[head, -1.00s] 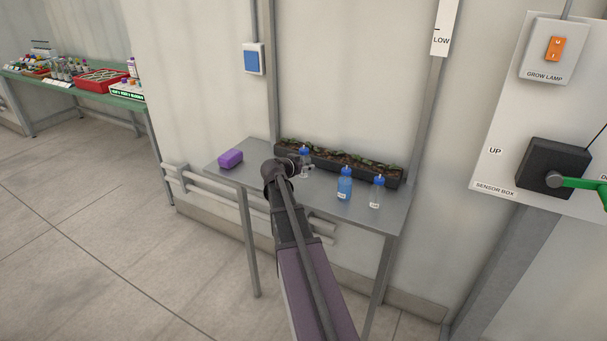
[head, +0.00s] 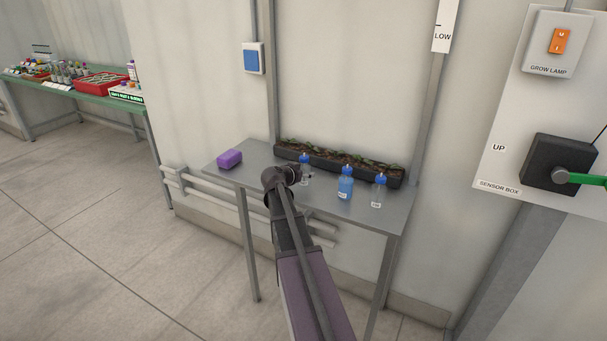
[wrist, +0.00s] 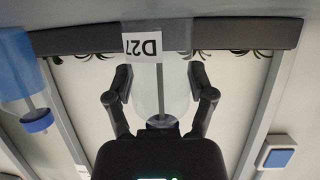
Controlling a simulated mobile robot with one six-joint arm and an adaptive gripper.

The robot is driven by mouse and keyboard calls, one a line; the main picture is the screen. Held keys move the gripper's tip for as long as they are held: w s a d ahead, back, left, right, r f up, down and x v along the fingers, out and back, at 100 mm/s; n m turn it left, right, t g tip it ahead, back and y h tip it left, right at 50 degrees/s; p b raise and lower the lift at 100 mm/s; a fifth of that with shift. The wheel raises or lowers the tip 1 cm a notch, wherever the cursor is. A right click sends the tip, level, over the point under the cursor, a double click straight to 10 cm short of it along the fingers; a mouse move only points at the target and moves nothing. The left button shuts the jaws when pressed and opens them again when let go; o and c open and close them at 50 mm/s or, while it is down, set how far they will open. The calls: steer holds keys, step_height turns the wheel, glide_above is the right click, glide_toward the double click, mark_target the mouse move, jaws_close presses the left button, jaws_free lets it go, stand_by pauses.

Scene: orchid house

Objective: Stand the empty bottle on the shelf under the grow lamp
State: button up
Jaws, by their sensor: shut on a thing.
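My gripper (wrist: 160,84) is shut on a clear bottle (wrist: 152,100) labelled D27, whose contents look empty. In the head view this bottle (head: 305,168) has a blue cap and stands upright in my gripper (head: 298,176), at the grey shelf (head: 252,177) in front of the planter. I cannot tell whether its base touches the shelf. The lamp itself is not in view.
A black planter (head: 375,176) of seedlings lines the shelf's back. A purple block (head: 229,159) lies at the left end. A GROW LAMP switch (head: 560,41) and a green-handled crank box (head: 558,164) are at right. A green bench (head: 120,95) stands far left.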

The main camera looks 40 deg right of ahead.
steer(key=shift+f, duration=0.15)
steer(key=o, duration=0.9)
steer(key=shift+r, duration=0.2)
steer(key=shift+a+r, duration=0.1)
steer(key=p+v, duration=0.4)
steer(key=v, duration=0.8)
steer(key=shift+p, duration=0.4)
